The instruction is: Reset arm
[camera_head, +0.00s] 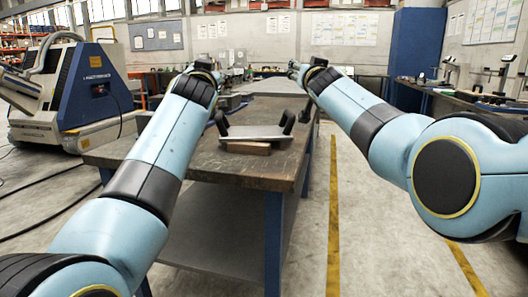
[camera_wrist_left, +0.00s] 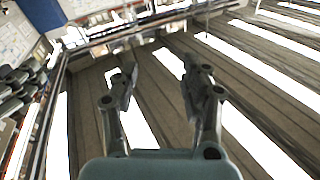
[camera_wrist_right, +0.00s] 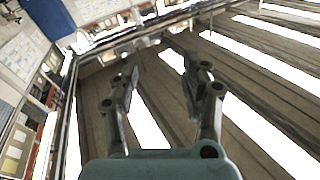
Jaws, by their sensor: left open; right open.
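My left arm reaches forward over the left of the workbench. Its gripper is mostly hidden behind my wrist in the head view; in the left wrist view the left gripper (camera_wrist_left: 158,80) has its two fingers apart with nothing between them. My right gripper (camera_head: 296,70) is at the far end of my right arm, above the bench's right side. In the right wrist view it (camera_wrist_right: 158,80) is also open and empty. A flat grey plate with dark upright ends (camera_head: 255,133) sits on a wooden block on the bench, between my arms and nearer than both grippers. No microscope arm can be clearly made out.
The worn workbench (camera_head: 240,171) has blue legs and a bare front part. A blue and white machine (camera_head: 95,85) stands at left, with cables on the floor. A blue cabinet (camera_head: 418,45) and a side bench stand at right. Floor right of the bench is clear.

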